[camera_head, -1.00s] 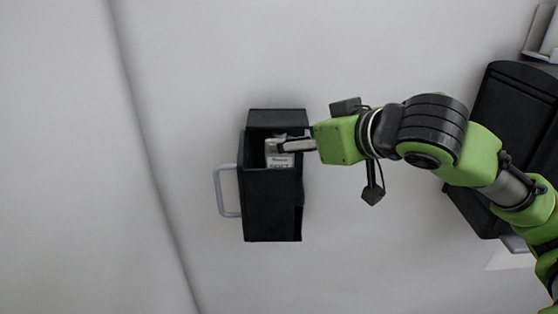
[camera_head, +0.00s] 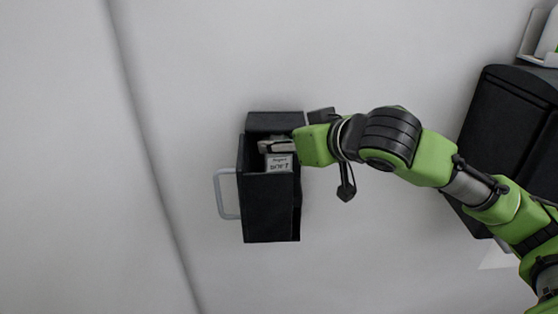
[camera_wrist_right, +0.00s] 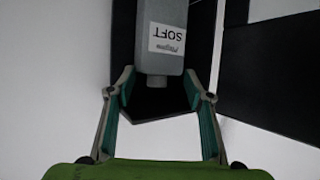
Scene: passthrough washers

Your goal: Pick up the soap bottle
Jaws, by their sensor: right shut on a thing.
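The soap bottle (camera_head: 279,164) is grey with a white label reading "SOFT". It sits inside an open black box (camera_head: 268,210) on the wall, and its lower part is hidden by the box. In the right wrist view the bottle (camera_wrist_right: 165,68) shows with its label upside down and its narrow cap end towards me. My right gripper (camera_head: 276,146) reaches into the box from the right and is shut on the bottle. In the wrist view its two fingers (camera_wrist_right: 161,92) stand on either side of the bottle's cap end. My left gripper is not in view.
A grey handle (camera_head: 223,194) sticks out on the left side of the box. A larger black unit (camera_head: 505,135) stands at the right, partly behind my right arm. A pale open container (camera_head: 540,40) is at the top right corner. The pale surface left of the box is clear.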

